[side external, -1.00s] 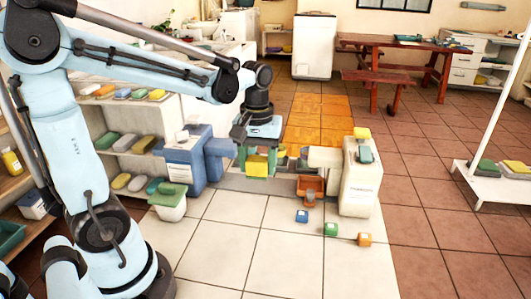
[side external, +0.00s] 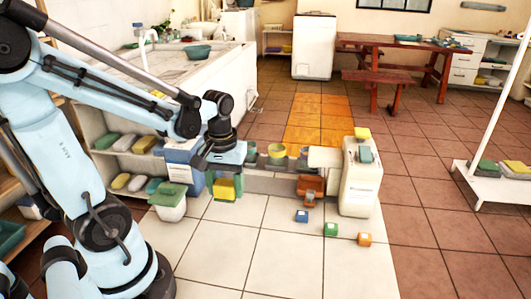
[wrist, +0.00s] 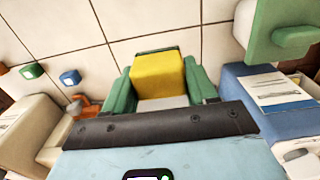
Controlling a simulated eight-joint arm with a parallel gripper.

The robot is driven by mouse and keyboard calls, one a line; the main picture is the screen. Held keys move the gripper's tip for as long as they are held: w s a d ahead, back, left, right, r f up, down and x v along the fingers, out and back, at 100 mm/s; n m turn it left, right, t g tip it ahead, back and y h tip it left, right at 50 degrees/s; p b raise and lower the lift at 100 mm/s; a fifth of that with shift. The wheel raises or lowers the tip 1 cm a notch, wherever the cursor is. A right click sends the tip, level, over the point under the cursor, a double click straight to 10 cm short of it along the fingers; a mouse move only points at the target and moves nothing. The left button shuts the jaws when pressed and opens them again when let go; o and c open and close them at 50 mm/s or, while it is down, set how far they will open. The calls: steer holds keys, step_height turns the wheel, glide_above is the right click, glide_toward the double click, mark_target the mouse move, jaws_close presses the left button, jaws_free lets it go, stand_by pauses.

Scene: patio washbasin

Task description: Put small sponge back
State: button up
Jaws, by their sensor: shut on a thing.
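My gripper (side external: 225,188) has green fingers and is shut on a small yellow sponge (side external: 226,189). In the wrist view, the sponge (wrist: 158,74) sits between the two fingers, with a pale grey part below the yellow. The gripper hangs in front of the blue box, above the pale floor tiles. Several sponges in green, yellow and other colours lie on the white shelf unit (side external: 96,157) at the left; my arm hides part of it.
A white bin with a green lid (side external: 168,208) stands left of the gripper. A blue box (side external: 182,169) is close behind. A white labelled container (side external: 360,190) stands to the right. Small blue (side external: 301,216), green (side external: 331,229) and orange (side external: 364,239) blocks lie on open floor.

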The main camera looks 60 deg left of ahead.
glide_above(223, 207)
step_height(223, 207, down, 3)
steer(key=shift+r, duration=0.2)
steer(key=shift+f, duration=1.95)
steer(key=shift+f, duration=0.1)
steer(key=o, duration=1)
step_height(223, 207, up, 12)
steer(key=w+d+m+t, duration=0.1)
steer(key=d+m+t, duration=0.1)
steer(key=d+m, duration=0.1)
steer(key=w+d+r+m+t, duration=0.1)
steer(key=d+m+t, duration=0.1)
steer(key=d, duration=0.3)
steer(key=w+d+m+t, duration=0.1)
steer(key=d+m+t, duration=0.2)
steer(key=d+m, duration=0.1)
steer(key=shift+w+d+r, duration=0.15)
steer(key=shift+w+d, duration=0.05)
steer(key=shift+d, duration=0.25)
